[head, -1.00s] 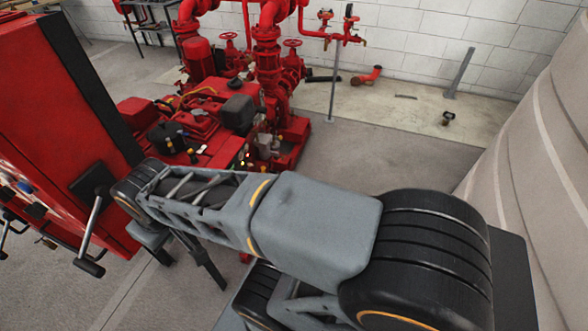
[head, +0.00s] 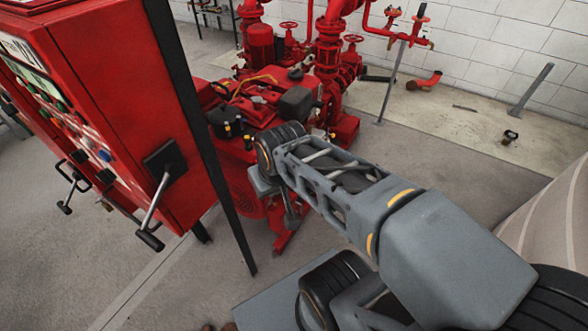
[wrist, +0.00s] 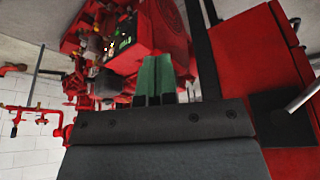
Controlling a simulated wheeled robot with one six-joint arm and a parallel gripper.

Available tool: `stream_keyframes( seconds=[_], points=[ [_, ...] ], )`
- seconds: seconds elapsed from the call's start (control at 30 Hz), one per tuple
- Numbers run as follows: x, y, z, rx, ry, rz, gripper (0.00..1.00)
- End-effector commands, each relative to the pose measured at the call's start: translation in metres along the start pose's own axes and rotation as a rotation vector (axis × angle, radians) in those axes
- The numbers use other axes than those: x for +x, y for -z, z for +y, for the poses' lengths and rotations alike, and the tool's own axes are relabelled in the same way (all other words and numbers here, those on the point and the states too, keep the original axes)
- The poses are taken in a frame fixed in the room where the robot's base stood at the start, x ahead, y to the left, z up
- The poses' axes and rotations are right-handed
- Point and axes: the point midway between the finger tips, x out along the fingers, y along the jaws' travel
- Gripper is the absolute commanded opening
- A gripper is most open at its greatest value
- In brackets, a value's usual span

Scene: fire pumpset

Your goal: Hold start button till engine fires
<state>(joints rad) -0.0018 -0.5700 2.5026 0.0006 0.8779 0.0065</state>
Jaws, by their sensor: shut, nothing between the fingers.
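The red control cabinet (head: 80,110) stands at the left of the head view, with small coloured buttons and knobs on its face, such as a blue one (head: 105,155). I cannot tell which control is the start button. The red engine (head: 262,105) is behind my arm. A small panel with lit green and red marks (wrist: 122,42) shows on red machinery in the wrist view. My gripper (wrist: 155,62) has green fingers that are together and empty. They point toward the red machinery, apart from the cabinet's side at the right of that view.
Red pipes (head: 330,50) with valve wheels rise behind the engine. A large pale rounded surface (head: 550,215) is at the right. Grey floor is open at lower left.

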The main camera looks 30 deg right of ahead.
Motion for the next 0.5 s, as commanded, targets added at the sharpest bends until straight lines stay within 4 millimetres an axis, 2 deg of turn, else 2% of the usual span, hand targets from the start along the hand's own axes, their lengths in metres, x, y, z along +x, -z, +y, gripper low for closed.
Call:
stream_keyframes(
  seconds=[0.13,0.23,0.4,0.47,0.5],
  points=[
    [0.047,0.017,0.012,0.082,-0.036,0.088,0.00],
    [0.096,0.039,0.037,0.179,-0.075,0.210,0.00],
    [0.194,0.080,0.102,0.362,-0.124,0.493,0.00],
    [0.227,0.090,0.124,0.413,-0.113,0.594,0.00],
    [0.246,0.096,0.144,0.455,-0.134,0.675,0.00]
  ],
)
